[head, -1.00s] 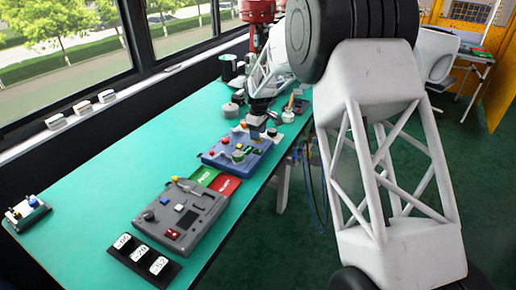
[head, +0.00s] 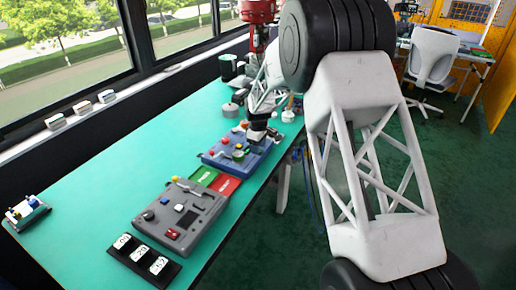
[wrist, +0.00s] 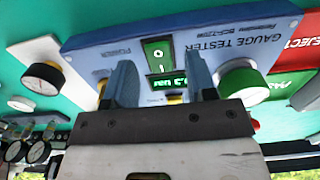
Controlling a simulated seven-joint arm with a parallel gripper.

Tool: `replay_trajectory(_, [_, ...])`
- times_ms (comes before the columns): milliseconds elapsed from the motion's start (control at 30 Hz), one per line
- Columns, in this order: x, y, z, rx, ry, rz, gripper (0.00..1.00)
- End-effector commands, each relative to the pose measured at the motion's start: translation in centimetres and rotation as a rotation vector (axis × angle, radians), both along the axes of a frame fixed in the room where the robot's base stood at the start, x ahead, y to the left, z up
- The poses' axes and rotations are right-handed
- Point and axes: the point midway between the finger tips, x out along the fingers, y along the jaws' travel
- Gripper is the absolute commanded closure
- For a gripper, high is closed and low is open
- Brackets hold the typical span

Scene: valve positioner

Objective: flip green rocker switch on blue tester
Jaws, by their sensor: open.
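The blue tester (head: 222,163) lies on the green bench in the head view, partly hidden by my gripper (head: 258,136). In the wrist view the blue tester (wrist: 95,48) is upside down, with "GAUGE TESTER" printed on it. Its green rocker switch (wrist: 158,50), marked I and O, shows beside the POWER label, just beyond the gap between my fingertips. My gripper (wrist: 160,72) is open and empty, with one finger on each side of a lit green display (wrist: 166,84). I cannot tell whether the fingers touch the panel.
Green PASS and red REJECT (head: 224,185) areas lie beside the tester. A grey device (head: 180,215) and a black tray (head: 143,259) are nearer. The bench's left side is mostly clear.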

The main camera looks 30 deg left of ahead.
Motion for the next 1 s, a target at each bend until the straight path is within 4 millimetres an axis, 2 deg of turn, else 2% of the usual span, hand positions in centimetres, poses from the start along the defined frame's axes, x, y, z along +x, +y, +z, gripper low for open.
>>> replay_trajectory(167, [0.00, 0.00, -0.84, 0.000, 0.000, 0.000, 0.49])
replay_trajectory(467, [-0.01, -0.01, -0.93, 0.000, 0.000, 0.000, 0.50])
replay_trajectory(767, [-0.01, -0.01, -0.92, 0.000, 0.000, 0.000, 0.96])
replay_trajectory(1000, [-0.08, 0.12, -1.00, -0.035, 0.002, 0.002, 0.98])
